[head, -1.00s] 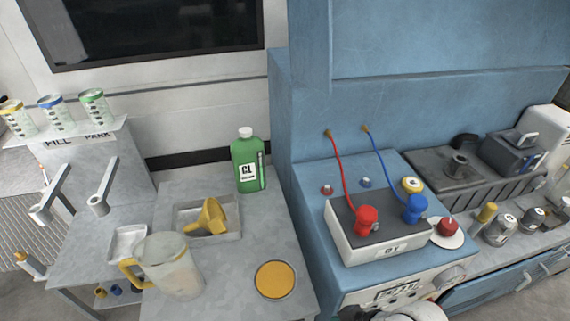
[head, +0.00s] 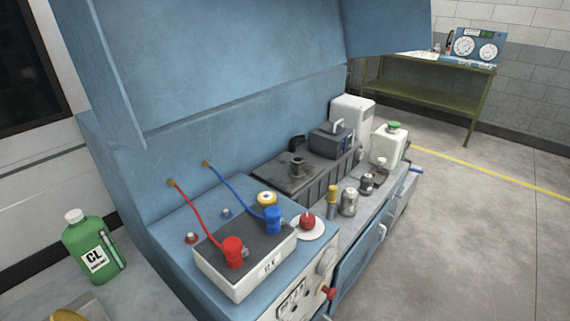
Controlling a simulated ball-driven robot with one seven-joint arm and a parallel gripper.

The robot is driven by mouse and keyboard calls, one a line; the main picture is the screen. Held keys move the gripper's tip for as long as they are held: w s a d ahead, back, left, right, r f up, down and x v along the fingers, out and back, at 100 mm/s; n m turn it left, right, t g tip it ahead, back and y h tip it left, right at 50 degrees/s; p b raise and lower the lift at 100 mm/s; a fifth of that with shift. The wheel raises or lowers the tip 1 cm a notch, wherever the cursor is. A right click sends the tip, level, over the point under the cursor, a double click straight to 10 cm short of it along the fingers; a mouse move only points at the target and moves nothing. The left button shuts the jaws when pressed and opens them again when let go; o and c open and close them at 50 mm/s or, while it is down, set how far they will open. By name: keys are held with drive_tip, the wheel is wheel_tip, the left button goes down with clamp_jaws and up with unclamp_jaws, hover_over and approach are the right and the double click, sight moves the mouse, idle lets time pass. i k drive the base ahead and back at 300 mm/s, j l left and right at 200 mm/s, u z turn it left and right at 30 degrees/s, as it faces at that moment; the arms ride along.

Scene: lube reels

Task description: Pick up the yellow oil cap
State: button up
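My gripper is not in view.
A red knob on a white disc (head: 307,222) is to the right. Several small bottles line the right counter. A green CL bottle (head: 92,250) is at left.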

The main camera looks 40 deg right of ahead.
sight(265, 198)
drive_tip(key=i+l, duration=0.15)
drive_tip(key=l, duration=0.35)
drive_tip(key=i+l+u, duration=0.1)
drive_tip(key=l, duration=0.4)
drive_tip(key=i+l, duration=0.1)
drive_tip(key=l, duration=0.4)
drive_tip(key=i+l+u, duration=0.1)
drive_tip(key=l, duration=0.4)
